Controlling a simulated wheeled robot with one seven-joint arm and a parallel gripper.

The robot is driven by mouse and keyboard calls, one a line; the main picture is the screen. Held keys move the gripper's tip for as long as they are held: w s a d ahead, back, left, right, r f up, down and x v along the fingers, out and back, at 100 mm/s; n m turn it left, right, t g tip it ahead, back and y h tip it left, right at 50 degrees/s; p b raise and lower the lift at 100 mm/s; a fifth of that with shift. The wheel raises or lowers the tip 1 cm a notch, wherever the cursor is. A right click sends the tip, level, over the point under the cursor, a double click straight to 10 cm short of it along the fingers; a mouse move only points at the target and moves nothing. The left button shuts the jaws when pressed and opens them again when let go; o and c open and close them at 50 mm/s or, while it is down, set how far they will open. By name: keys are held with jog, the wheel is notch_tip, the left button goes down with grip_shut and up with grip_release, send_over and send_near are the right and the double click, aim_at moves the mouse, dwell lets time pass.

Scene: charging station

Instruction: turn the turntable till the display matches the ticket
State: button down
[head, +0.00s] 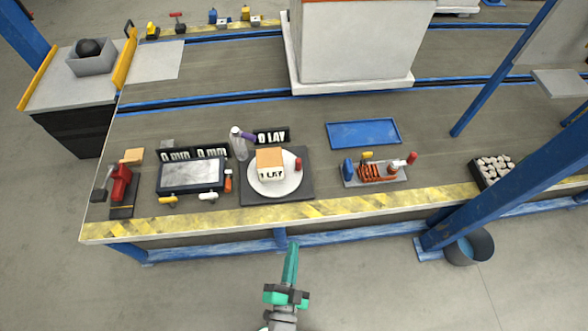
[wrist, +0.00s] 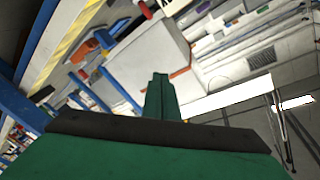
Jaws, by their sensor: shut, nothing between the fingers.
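A round white turntable (head: 259,188) sits on a dark square base (head: 297,158) near the table's front edge. On it stands a box with an orange-tan top (head: 269,155) and a front label reading "1 LAY". A black display (head: 271,136) behind it reads "0 LAY". A red piece (head: 298,164) stands at the turntable's right rim. I cannot make out which item is the ticket. My green gripper (head: 291,250) is shut and empty, in front of the table and apart from the turntable. It also shows in the wrist view (wrist: 160,80).
Left of the turntable are a framed grey panel (head: 191,174) with "0 mm" displays and a red tool (head: 121,182). To the right are a blue tray (head: 363,133), a small tool board (head: 374,172) and a black crate (head: 493,170). Blue posts (head: 500,70) rise at the right.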

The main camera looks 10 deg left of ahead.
aim_at(298, 163)
jog(key=w+a+f+m+h, duration=0.1)
jog(key=w+a+f+m, duration=0.1)
jog(key=w+f+m, duration=0.35)
jog(key=w+a+f+m+h, duration=0.1)
jog(key=w+a+f+m, duration=0.1)
jog(key=w, duration=0.6)
jog(key=w+a+f+m+h, duration=0.1)
jog(key=w+a+f+m, duration=0.25)
jog(key=w, duration=0.35)
jog(key=shift+m, duration=0.3)
jog(key=w+d, duration=0.1)
jog(key=w, duration=0.3)
jog(key=w+d, duration=0.1)
jog(key=w, duration=0.3)
jog(key=w+d, duration=0.1)
jog(key=w, duration=0.4)
jog(key=shift+d, duration=0.4)
jog(key=shift+w, duration=0.2)
jog(key=shift+d+f, duration=0.1)
jog(key=shift+d, duration=0.1)
jog(key=shift+d, duration=0.1)
